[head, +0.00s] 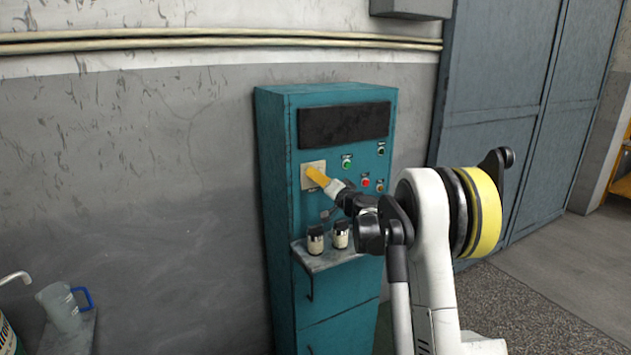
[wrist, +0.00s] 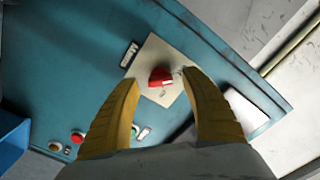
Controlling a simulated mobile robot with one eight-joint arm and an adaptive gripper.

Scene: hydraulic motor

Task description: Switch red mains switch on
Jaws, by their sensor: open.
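The red mains switch (wrist: 160,77) is a small red knob on a cream square plate (wrist: 178,51), seen in the wrist view between my fingertips. The plate (head: 305,168) also shows on the teal cabinet (head: 278,200) in the head view, where the red knob is hidden by my gripper. My gripper (wrist: 160,86) has yellow fingers, spread open on both sides of the knob. I cannot tell whether a finger touches it. In the head view my gripper (head: 318,177) is at the plate.
A green button (head: 347,161) and a red button (head: 365,182) sit right of the plate. Two small jars (head: 315,240) (head: 340,234) stand on the cabinet's shelf (head: 330,260) below my gripper. A jug (head: 62,306) stands at the lower left.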

